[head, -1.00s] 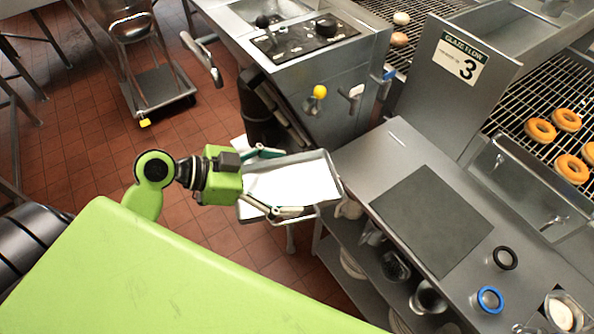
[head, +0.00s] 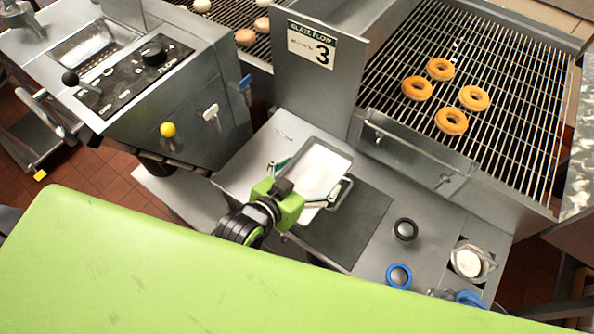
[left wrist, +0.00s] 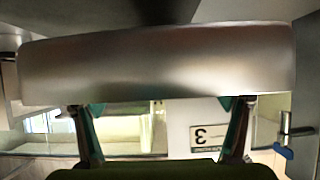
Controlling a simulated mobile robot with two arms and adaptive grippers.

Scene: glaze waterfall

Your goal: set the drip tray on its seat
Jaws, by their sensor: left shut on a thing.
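The drip tray (head: 322,166) is a shallow pale metal pan with a raised rim. In the head view it is over the steel bench, partly covering the dark mat (head: 352,228). My left gripper (head: 303,187) is shut on the tray, with its fingers at the near side. In the left wrist view the tray's metal side (left wrist: 155,65) fills the upper middle, beyond the two fingers (left wrist: 162,128). I cannot tell whether the tray touches the bench or hangs just above it. The tray's seat cannot be made out. My right gripper is out of view.
An upright panel with a "Glaze Flow 3" sign (head: 312,46) stands behind the tray. A wire rack (head: 500,100) with several doughnuts lies right. The control box (head: 150,75) stands left.

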